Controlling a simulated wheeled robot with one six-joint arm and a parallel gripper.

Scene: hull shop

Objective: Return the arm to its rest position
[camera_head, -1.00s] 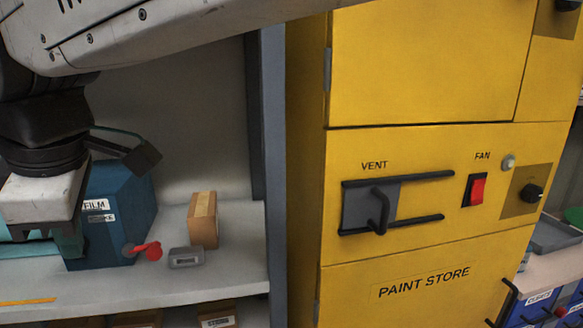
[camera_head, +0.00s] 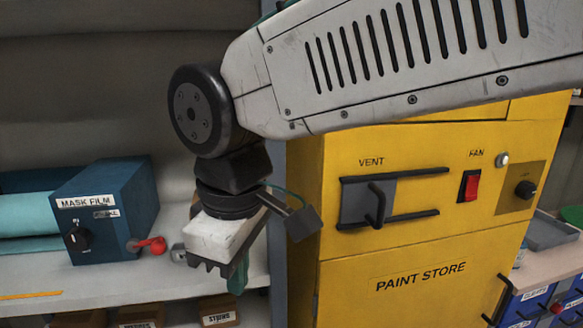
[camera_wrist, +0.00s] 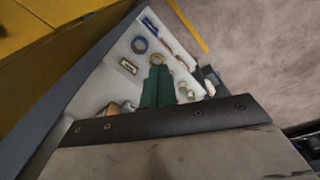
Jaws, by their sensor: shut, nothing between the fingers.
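My arm reaches in from the upper right of the head view and bends down at a dark round joint. My gripper (camera_head: 238,280) hangs at its end, pointing down in front of the shelf, left of the yellow cabinet. Its green fingers are together with nothing between them. The wrist view also shows the green fingers (camera_wrist: 158,72) closed, above a pale surface with small items. The arm hides part of the cabinet's upper door and part of the shelf's right end.
A blue mask film box (camera_head: 108,212) with a black knob stands on the shelf (camera_head: 120,284). A red item (camera_head: 153,245) lies beside it. The yellow paint store cabinet (camera_head: 420,245) has a vent slide (camera_head: 370,203) and a red fan switch (camera_head: 468,186). Blue bins (camera_head: 525,303) stand at lower right.

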